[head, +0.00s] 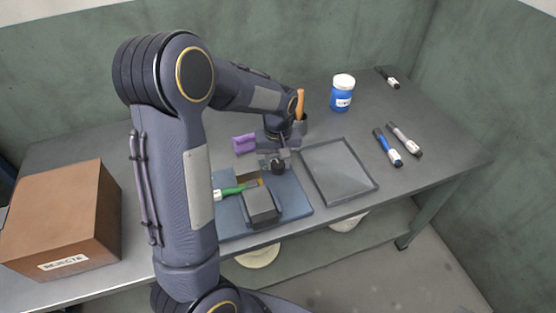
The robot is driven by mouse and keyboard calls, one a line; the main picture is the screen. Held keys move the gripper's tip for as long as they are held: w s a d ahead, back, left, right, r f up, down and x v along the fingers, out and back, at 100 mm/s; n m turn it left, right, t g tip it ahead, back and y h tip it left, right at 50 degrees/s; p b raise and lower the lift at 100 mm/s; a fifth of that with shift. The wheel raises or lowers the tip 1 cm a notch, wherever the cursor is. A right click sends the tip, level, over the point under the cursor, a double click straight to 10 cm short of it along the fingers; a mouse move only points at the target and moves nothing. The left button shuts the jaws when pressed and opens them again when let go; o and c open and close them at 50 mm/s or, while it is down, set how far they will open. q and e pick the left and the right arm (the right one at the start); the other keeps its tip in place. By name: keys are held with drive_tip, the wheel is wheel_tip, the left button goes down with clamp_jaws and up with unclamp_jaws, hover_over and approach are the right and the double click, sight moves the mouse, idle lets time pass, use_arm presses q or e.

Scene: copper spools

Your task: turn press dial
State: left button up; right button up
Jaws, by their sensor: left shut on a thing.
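The press (290,195) is a blue base with a dark grey block (261,206) on it, on the table in front of me. A small dark round dial (278,168) shows at its back edge. My left arm comes in from the left, and my left gripper (281,157) points down at the dial with its fingers shut on it. The arm hides the left part of the press. The dial's markings are too small to read. My right gripper is out of view.
A green-handled tool (229,191) lies beside the block. A flat grey tray (337,171) lies right of the press. A blue jar (342,95), several markers (387,147) and a purple object (243,143) are on the table. A brown box (64,218) stands at the left.

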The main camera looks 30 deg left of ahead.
sight(278, 163)
use_arm(q)
drive_tip(key=shift+r, duration=0.1)
drive_tip(key=o, duration=1)
wheel_tip(278, 163, up, 8)
drive_tip(key=shift+f+p, duration=0.15)
drive_tip(key=shift+p, duration=0.25)
